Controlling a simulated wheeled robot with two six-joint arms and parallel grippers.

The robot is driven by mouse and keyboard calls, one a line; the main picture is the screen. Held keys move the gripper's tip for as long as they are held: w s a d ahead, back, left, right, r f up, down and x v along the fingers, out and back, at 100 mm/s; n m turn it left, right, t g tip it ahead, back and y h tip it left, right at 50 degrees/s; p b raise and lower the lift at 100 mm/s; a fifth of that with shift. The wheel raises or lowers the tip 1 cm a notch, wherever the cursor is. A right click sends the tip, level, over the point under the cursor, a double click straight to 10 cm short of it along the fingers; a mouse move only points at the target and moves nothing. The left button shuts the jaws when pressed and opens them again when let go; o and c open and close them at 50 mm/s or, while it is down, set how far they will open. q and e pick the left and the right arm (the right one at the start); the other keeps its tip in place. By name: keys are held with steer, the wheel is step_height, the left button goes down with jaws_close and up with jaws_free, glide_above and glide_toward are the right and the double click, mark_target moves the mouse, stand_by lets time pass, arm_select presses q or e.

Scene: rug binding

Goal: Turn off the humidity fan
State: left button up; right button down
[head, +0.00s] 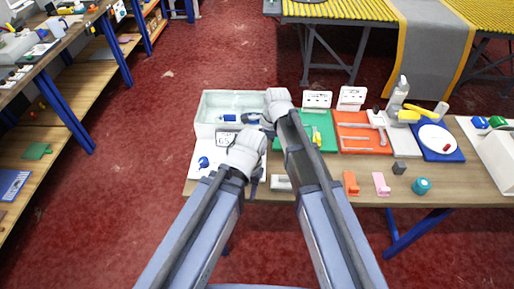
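I cannot clearly make out a humidity fan or its switch. A small white unit with dark markings (225,139) and a round blue piece (203,161) are at the table's left end, just left of my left gripper. My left gripper (245,160) is over the table's left part, in front of a pale open bin (212,104). My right gripper (277,106) is farther back, at the bin's right end. The fingers of both are hidden or too small to read. Blue and dark items (238,118) lie in the bin.
The wooden table (328,192) holds a green tray (327,130), an orange tray (363,143), a blue mat with a white disc (437,138), orange and pink clips, and a teal jar (421,186). Shelving stands left; a yellow roller conveyor (340,10) is behind. Red floor lies between.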

step_height(320, 180, up, 10)
steer(key=p, duration=0.9)
steer(key=shift+a+r+p, duration=0.2)
steer(key=shift+a+p, duration=0.2)
steer(key=s+d+n+h, duration=0.1)
steer(key=s+d+n, duration=0.5)
steer(key=d+n, duration=0.3)
steer(key=s+d+n+h, duration=0.1)
steer(key=s+d+n, duration=0.4)
steer(key=d+n, duration=0.4)
steer(key=s+a+f+n+b, duration=0.2)
steer(key=s+a+f+b, duration=0.1)
steer(key=a, duration=0.2)
steer(key=s+a+f+n+h+b, duration=0.1)
steer(key=s+a+f+b, duration=0.2)
steer(key=a+f+b, duration=0.1)
steer(key=shift+s+a+n, duration=0.15)
steer(key=shift+a+n, duration=0.25)
steer(key=shift+a, duration=0.3)
steer(key=shift+f, duration=0.1)
